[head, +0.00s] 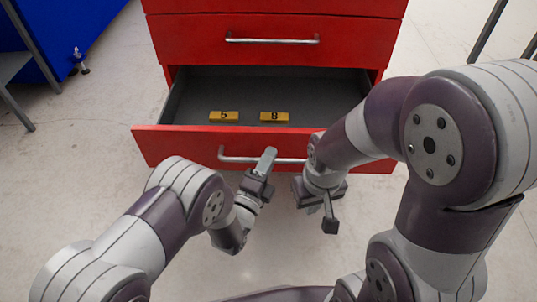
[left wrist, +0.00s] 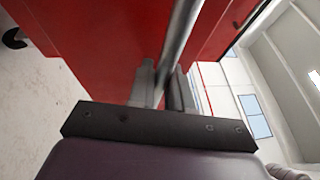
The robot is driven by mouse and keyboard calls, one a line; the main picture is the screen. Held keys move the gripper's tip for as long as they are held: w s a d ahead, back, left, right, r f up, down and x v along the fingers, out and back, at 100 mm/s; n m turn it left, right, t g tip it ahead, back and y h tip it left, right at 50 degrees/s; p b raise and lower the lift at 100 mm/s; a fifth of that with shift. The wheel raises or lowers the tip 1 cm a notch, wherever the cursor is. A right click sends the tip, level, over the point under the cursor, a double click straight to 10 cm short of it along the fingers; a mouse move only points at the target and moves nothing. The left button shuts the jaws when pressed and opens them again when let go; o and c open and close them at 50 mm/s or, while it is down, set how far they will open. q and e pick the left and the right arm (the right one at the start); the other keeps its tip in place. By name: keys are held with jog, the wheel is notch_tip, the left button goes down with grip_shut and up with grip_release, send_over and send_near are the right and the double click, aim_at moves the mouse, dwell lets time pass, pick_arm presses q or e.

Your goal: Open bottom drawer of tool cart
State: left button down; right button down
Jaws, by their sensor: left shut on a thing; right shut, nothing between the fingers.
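The red tool cart (head: 275,28) stands ahead of me. Its bottom drawer (head: 180,145) is pulled out toward me, showing a grey interior (head: 330,85). The drawer's silver handle (head: 235,158) runs along its red front. My left gripper (head: 265,162) is at the handle and shut on it; in the left wrist view the handle bar (left wrist: 182,45) passes between the fingers (left wrist: 163,88). My right gripper (head: 329,215) is shut and empty, in front of the drawer's right half and apart from the handle. My right arm hides part of the drawer's right front.
Two yellow blocks marked 5 (head: 223,117) and 8 (head: 274,118) lie in the drawer. The drawer above, with its own handle (head: 272,40), is closed. A blue object (head: 75,30) stands at the far left.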

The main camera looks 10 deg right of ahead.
pick_arm(q)
jog(key=shift+s, duration=0.15)
jog(key=c, duration=1.1)
grip_release()
jog(key=shift+s+a, duration=0.1)
jog(key=p+v, duration=0.3)
jog(key=v, duration=0.9)
jog(key=shift+s+a+f+p, duration=0.15)
jog(key=shift+a+p, duration=0.05)
jog(key=shift+p, duration=0.1)
